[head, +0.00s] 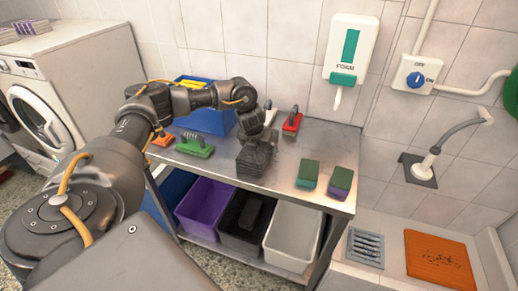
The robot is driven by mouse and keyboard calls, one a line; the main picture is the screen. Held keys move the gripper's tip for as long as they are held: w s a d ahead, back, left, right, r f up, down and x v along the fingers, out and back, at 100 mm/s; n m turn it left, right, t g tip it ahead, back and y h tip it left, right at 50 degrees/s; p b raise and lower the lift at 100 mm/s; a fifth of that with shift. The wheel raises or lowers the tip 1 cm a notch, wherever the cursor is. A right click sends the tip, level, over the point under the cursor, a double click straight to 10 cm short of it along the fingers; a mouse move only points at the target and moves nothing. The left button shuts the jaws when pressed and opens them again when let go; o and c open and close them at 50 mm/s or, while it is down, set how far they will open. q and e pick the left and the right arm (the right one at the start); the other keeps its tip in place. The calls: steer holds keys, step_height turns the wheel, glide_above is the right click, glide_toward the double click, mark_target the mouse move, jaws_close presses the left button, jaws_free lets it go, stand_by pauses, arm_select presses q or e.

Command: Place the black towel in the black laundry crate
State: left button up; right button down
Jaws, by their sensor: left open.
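A dark folded towel or stack of towels (255,160) lies on the metal table near its front edge. My left gripper (262,138) points down just above it, open; whether the fingers touch the cloth cannot be told. The black laundry crate (229,236) stands on the lower shelf, below the table top, between a purple crate (200,207) and a pale grey crate (292,237). A dark thing, perhaps cloth, lies inside the black crate. My right gripper is not in view.
A blue bin (206,121) stands at the table's back left. The table edge overhangs the crates.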

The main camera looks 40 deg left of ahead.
arm_select(q)
steer(key=c, duration=1)
steer(key=shift+r, duration=0.1)
steer(key=shift+r, duration=0.1)
steer(key=shift+r, duration=0.25)
steer(key=v, duration=0.5)
steer(key=shift+w+d+r+b, duration=0.1)
steer(key=shift+d+b, duration=0.2)
steer(key=shift+b, duration=0.05)
steer(key=v, duration=0.1)
steer(key=p+v, duration=0.1)
steer(key=v, duration=0.2)
steer(key=shift+s+d+p, duration=0.3)
steer(key=shift+s+d, duration=0.05)
steer(key=shift+d, duration=0.05)
steer(key=shift+s+d+r+p, duration=0.25)
steer(key=shift+s+d+r, duration=0.5)
steer(key=shift+s, duration=0.6)
steer(key=shift+s+d+r+p, duration=0.3)
steer(key=shift+s+d+r, duration=0.15)
steer(key=shift+s+d, duration=0.75)
steer(key=shift+s+d+r+p, duration=0.25)
steer(key=shift+s+d+r, duration=0.45)
steer(key=shift+s, duration=0.8)
